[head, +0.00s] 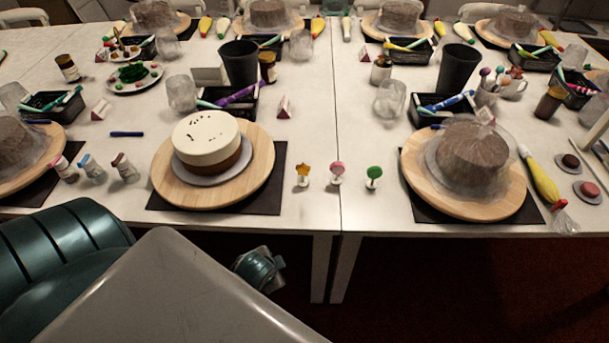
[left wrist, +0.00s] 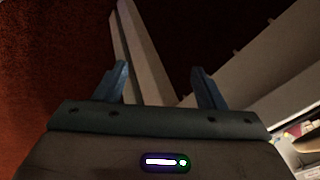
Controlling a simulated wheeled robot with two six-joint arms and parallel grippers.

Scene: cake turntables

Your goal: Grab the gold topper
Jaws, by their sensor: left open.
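The gold topper (head: 302,170) is a small star shape standing on a short white base on the white table. It is just right of the cake with white icing, near the table's front edge. A pink topper (head: 337,169) and a green topper (head: 374,173) stand to its right. My left gripper (left wrist: 159,70) is open and empty in the left wrist view, with table legs and red floor beyond its fingers. No topper shows in that view. A teal part of my own arm shows below the table edge in the head view. My right gripper is not in view.
The two-tone cake (head: 206,139) sits on a wooden turntable (head: 261,165) over a dark mat, left of the toppers. A wrapped brown cake (head: 472,158) is on another turntable to their right. Table around the toppers is clear.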

